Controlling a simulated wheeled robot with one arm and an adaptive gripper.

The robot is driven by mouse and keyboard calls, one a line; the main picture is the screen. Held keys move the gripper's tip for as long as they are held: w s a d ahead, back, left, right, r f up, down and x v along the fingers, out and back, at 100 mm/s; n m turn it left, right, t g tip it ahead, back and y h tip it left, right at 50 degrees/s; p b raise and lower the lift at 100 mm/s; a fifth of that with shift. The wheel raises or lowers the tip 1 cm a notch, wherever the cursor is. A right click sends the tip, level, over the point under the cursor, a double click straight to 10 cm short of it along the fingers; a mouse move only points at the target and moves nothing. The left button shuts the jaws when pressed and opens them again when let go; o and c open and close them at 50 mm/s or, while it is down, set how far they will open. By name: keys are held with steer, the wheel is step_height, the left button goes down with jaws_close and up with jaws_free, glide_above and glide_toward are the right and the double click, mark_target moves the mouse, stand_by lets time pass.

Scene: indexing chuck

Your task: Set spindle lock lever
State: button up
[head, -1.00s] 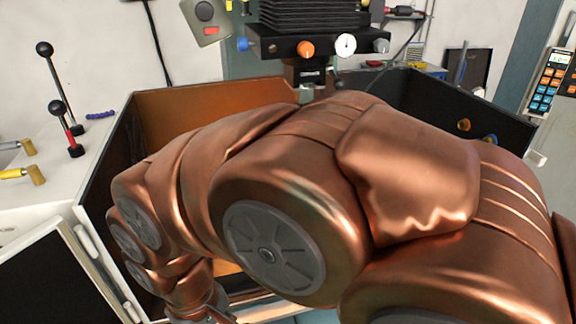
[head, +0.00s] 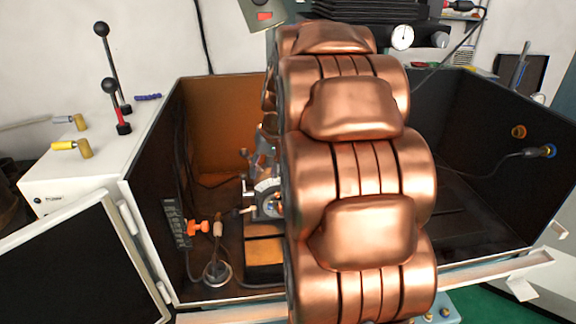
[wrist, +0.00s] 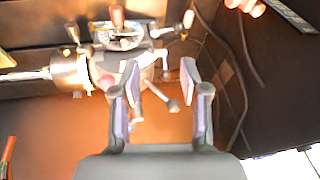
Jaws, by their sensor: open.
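The indexing chuck unit (head: 264,196) stands inside the machine enclosure in the head view, its right side hidden behind my arm. In the wrist view it shows at upper left, with a metallic chuck body (wrist: 70,72) and several small levers and knobs around it. A lever with a grey ball end (wrist: 173,105) shows between my fingers, beyond them. Which lever is the spindle lock lever I cannot tell. My gripper (wrist: 160,76) is open and empty, its two fingers apart in front of the chuck unit; contact is not clear. The head view mostly hides the gripper behind my arm.
Black enclosure walls (head: 152,190) stand close on the left, with a dark panel and orange knob (head: 198,227) inside. A small round-based stand (head: 217,272) is at the front. Ball-ended levers (head: 101,30) rise from the white cabinet at left. The right enclosure floor looks clear.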

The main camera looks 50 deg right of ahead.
steer(key=w+d+m+t+h, duration=0.1)
steer(key=d+m, duration=0.1)
steer(key=d, duration=1)
steer(key=shift+w+p+x, duration=0.15)
steer(key=shift+p+x, duration=0.45)
steer(key=shift+x, duration=1.25)
steer(key=shift+w+p+x, duration=0.1)
steer(key=shift+p+x, duration=0.5)
steer(key=shift+x, duration=1.2)
steer(key=shift+d+r, duration=0.1)
jaws_close()
